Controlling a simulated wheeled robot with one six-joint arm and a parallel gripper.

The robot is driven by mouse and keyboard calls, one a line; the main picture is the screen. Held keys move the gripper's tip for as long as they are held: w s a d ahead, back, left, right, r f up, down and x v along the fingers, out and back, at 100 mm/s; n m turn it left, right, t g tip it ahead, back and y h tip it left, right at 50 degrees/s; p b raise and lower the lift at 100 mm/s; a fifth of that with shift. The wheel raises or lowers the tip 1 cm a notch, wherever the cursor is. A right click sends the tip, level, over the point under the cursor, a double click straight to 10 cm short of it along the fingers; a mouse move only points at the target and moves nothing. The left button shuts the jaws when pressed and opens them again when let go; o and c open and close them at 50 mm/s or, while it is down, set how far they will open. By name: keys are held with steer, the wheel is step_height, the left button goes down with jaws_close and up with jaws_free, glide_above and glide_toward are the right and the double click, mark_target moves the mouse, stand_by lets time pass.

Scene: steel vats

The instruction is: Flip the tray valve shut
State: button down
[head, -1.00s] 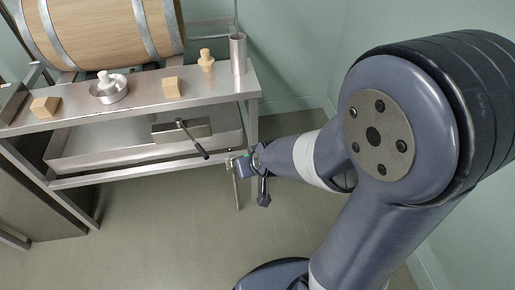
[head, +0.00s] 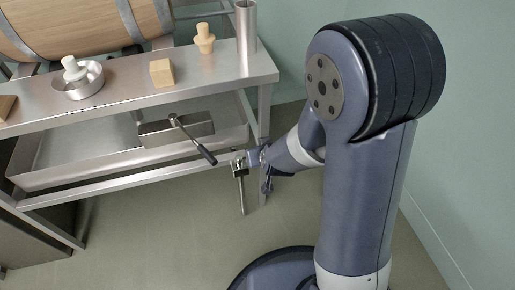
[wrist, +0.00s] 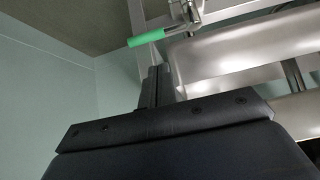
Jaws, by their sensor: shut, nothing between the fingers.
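The tray valve shows in the wrist view as a metal fitting (wrist: 191,14) with a bright green lever handle (wrist: 150,38), which points left and slightly down. In the head view the valve (head: 239,166) is at the tray's right front corner, partly hidden by my gripper. My gripper (wrist: 157,76) is shut and empty. Its fingertips are just below the green handle in the wrist view; I cannot tell whether they touch it. The steel tray (head: 60,176) sits on the lower shelf of the stand.
A dark-handled lever (head: 195,141) rises from a metal box (head: 155,133) at the tray. Above, the bench (head: 120,95) holds a barrel (head: 70,28), a bowl (head: 77,93), wooden pieces and an upright steel tube (head: 246,25). The floor in front is clear.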

steer(key=b+x, duration=0.4)
steer(key=x, duration=0.6)
